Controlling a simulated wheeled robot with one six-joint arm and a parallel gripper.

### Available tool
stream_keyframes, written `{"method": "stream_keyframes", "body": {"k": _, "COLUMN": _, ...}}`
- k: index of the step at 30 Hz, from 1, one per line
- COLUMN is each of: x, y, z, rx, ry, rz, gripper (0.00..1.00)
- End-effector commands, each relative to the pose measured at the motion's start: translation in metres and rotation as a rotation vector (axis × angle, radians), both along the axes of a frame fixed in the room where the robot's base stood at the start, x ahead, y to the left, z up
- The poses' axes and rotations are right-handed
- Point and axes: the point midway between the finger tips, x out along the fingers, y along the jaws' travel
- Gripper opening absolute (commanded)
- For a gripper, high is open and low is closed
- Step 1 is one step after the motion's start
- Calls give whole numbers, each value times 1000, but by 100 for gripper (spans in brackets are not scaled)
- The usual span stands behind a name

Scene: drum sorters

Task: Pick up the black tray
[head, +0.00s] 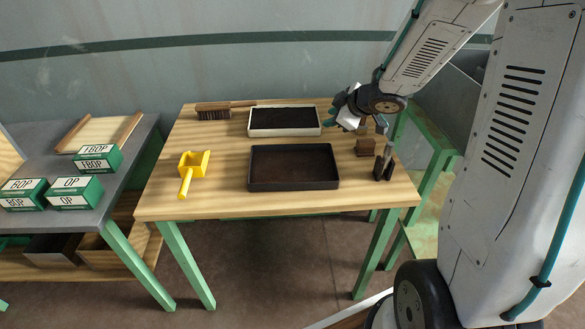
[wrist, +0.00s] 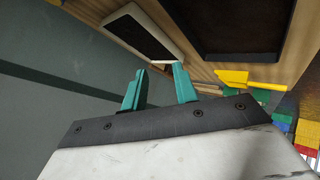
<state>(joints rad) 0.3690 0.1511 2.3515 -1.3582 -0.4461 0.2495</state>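The black tray (head: 293,185) is a shallow, empty rectangular tray lying flat near the front middle of the wooden table. In the wrist view the black tray (wrist: 245,54) shows at the top right, cut off by the frame's edge. My gripper (head: 329,118) is in the air near the table's back right, behind and to the right of the black tray and apart from it. In the wrist view my gripper (wrist: 160,80) has its two teal fingers spread, with nothing held between them.
A white-rimmed tray (head: 285,134) with dark contents lies behind the black tray. A brush (head: 213,112) and a yellow scoop (head: 192,168) lie to the left. A brown block (head: 365,147) and a dark stand (head: 383,169) are on the right. Green boxes (head: 75,193) sit on a side bench.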

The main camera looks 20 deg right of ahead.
Motion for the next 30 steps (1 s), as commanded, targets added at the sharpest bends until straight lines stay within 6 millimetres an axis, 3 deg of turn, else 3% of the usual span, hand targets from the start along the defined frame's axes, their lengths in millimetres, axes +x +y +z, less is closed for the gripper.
{"method": "stream_keyframes", "body": {"k": 1, "x": -3, "y": 7, "z": -28, "rx": 65, "ry": 29, "rz": 97, "gripper": 29}}
{"method": "stream_keyframes", "body": {"k": 3, "x": -13, "y": 21, "z": -54, "rx": 166, "ry": 61, "rz": 238, "gripper": 29}}
{"method": "stream_keyframes", "body": {"k": 8, "x": -52, "y": 45, "z": -93, "rx": 396, "ry": 143, "rz": 480, "gripper": 29}}
{"method": "stream_keyframes", "body": {"k": 12, "x": -75, "y": 53, "z": -103, "rx": 512, "ry": 185, "rz": 580, "gripper": 29}}
{"method": "stream_keyframes", "body": {"k": 15, "x": -82, "y": 58, "z": -106, "rx": 547, "ry": 198, "rz": 608, "gripper": 29}}
{"method": "stream_keyframes", "body": {"k": 30, "x": -69, "y": 113, "z": -134, "rx": 554, "ry": 202, "rz": 616, "gripper": 29}}
